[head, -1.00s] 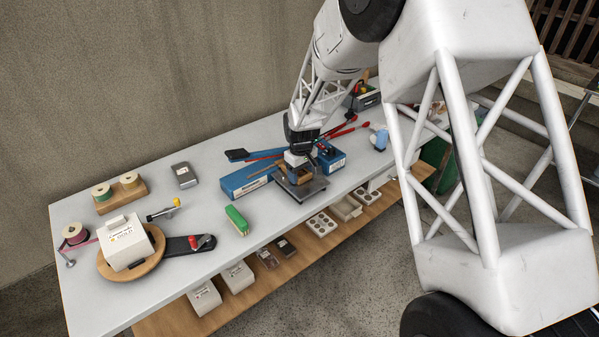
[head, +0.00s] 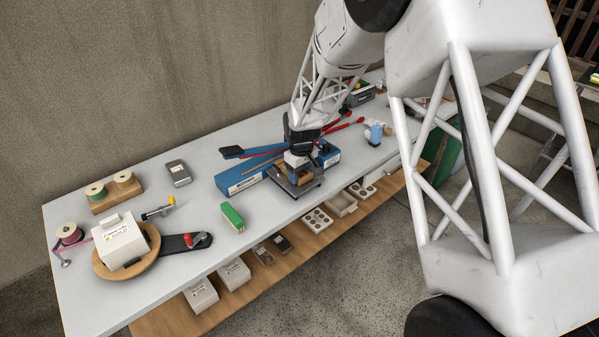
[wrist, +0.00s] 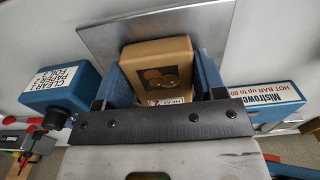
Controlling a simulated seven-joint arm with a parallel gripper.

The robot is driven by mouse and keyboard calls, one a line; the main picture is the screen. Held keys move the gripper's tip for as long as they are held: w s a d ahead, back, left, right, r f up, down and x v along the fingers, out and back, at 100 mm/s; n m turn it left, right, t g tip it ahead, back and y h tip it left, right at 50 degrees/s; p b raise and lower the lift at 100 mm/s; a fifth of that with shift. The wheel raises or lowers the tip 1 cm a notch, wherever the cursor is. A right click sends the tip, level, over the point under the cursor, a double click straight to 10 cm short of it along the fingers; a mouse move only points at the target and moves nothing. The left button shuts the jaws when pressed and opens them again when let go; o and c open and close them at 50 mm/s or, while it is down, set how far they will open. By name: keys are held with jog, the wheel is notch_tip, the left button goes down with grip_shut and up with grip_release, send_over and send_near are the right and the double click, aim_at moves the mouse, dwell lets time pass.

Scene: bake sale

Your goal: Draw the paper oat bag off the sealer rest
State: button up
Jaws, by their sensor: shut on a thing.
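The brown paper oat bag (wrist: 158,58) is between the two blue fingers of my gripper (wrist: 163,82) in the wrist view. A finger lies along each side of it, and the gripper is shut on it. The bag has a round picture and a small label on its face. The grey metal plate of the sealer rest (wrist: 110,28) shows behind the bag; it also shows in the head view (head: 298,191). There my gripper (head: 298,172) reaches down over the plate and partly hides the bag. I cannot tell whether the bag touches the plate.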

jog(key=shift+s+d+r, duration=0.1)
jog(key=shift+s+d, duration=0.3)
jog(key=shift+s+d, duration=0.25)
jog(key=shift+s+d, duration=0.1)
dwell(0.3)
jog(key=o, duration=0.8)
jog(key=shift+c, duration=0.2)
jog(key=shift+r, duration=3.9)
